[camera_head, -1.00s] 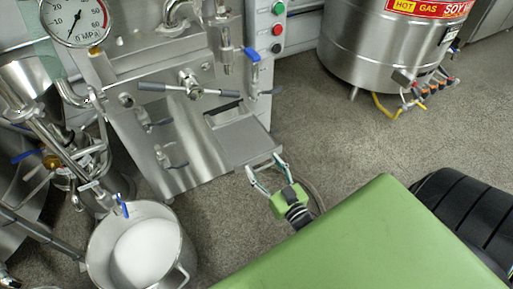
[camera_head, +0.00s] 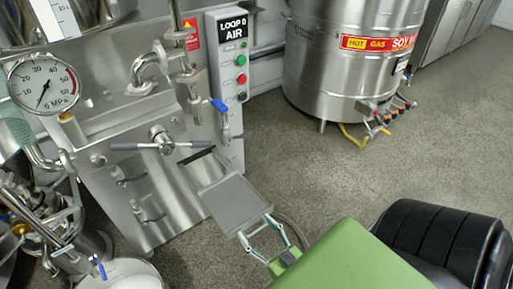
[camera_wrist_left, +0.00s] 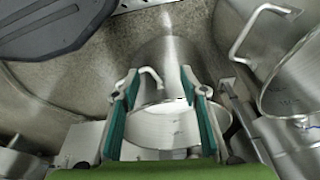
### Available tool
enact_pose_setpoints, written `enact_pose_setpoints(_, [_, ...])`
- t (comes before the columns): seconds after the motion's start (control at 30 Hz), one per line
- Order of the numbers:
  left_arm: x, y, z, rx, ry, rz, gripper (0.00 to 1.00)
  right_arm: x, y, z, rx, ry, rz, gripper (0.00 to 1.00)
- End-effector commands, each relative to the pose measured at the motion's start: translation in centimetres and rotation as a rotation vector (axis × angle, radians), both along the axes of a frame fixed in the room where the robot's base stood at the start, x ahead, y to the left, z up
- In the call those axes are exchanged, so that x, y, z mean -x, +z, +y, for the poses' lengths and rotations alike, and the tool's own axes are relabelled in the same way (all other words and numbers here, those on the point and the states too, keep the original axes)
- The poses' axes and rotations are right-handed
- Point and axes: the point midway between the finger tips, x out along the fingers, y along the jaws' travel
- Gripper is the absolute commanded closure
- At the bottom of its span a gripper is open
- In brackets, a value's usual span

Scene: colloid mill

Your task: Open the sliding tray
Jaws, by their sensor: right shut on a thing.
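The sliding tray (camera_head: 234,203) is a flat grey plate that sticks out from the front of the steel machine (camera_head: 160,195), below its dark slot. In the head view my right gripper (camera_head: 254,226) is at the tray's front edge, its two fingers shut on that edge. My left gripper (camera_wrist_left: 160,75) is open in the left wrist view, with nothing between its fingertips. A metal pot with white contents (camera_wrist_left: 165,128) is below and beyond it. The left gripper does not show in the head view.
A pressure gauge (camera_head: 44,84) and a handle bar (camera_head: 160,143) are on the machine. A button panel (camera_head: 236,65) stands behind. A large steel tank (camera_head: 345,70) with a yellow hose is at the back right. The floor (camera_head: 310,165) right of the tray is clear.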

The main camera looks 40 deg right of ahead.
Motion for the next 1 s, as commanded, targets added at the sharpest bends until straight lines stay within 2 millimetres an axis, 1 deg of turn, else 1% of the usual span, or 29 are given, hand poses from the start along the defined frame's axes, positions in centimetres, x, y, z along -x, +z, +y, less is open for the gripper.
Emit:
enact_pose_setpoints(0.03, [0.0, 0.0, 0.0, 0.0, 0.0, 0.0, 0.6, 0.1, 0.0, -0.4, 0.003, -0.007, 0.001, 0.77])
enact_pose_setpoints(0.07, [0.0, 0.0, 0.0, 0.0, 0.0, 0.0, 0.6, 0.0, 0.0, -0.4, 0.003, -0.007, 0.001, 0.77])
enact_pose_setpoints(0.1, [0.0, 0.0, 0.0, 0.0, 0.0, 0.0, 0.6, 0.0, 0.0, -0.4, 0.003, -0.007, 0.001, 0.33])
enact_pose_setpoints(0.4, [0.0, 0.0, 0.0, 0.0, 0.001, 0.001, 0.6, 0.1, 0.0, -0.2, 0.001, -0.003, 0.001, 0.33])
enact_pose_setpoints(0.53, [0.0, 0.0, 0.0, 0.0, 0.001, 0.001, 0.6, 0.8, -0.1, -0.1, 0.001, -0.003, 0.003, 0.33])
enact_pose_setpoints(0.67, [0.0, 0.0, 0.0, 0.0, 0.001, 0.001, 0.6, 3.0, -0.1, 0.0, 0.001, -0.003, 0.005, 0.33])
enact_pose_setpoints(0.8, [0.0, 0.0, 0.0, 0.0, 0.001, 0.001, 0.6, 6.2, -0.2, 0.1, 0.002, -0.004, 0.006, 0.33])
enact_pose_setpoints(1.0, [0.0, 0.0, 0.0, 0.0, 0.001, 0.001, 0.6, 9.9, -0.1, 0.3, 0.002, -0.004, 0.004, 0.33])
